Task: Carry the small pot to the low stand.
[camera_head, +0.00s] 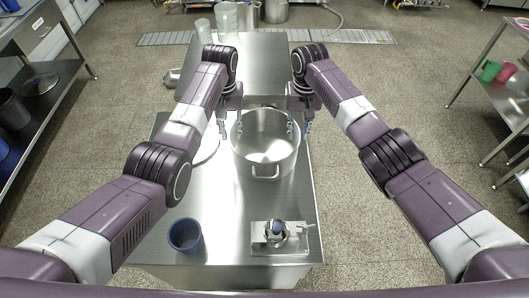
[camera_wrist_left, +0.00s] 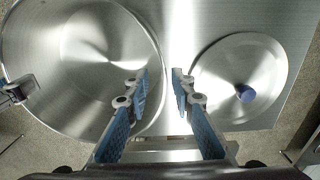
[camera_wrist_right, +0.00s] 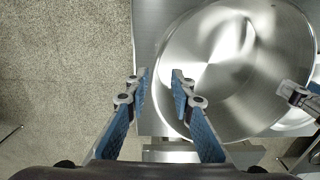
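A wide, open steel pot (camera_head: 262,147) stands upright on the steel table in the middle of the head view, with a loop handle on its near side. It looks empty. My left gripper (camera_head: 230,123) is open at its left rim; in the left wrist view (camera_wrist_left: 160,75) the rim passes between the fingers. My right gripper (camera_head: 300,128) is open at its right rim; in the right wrist view (camera_wrist_right: 159,75) the rim also passes between the fingers. I cannot tell whether any finger touches the pot. A steel surface (camera_head: 262,65) beyond the table may be the low stand.
A round lid (camera_wrist_left: 212,75) with a blue knob (camera_wrist_left: 246,93) lies beside the pot. A blue cup (camera_head: 185,235) and a small steel device (camera_head: 278,235) stand at the table's near edge. Clear containers (camera_head: 226,18) stand at the far end. Side benches stand left and right.

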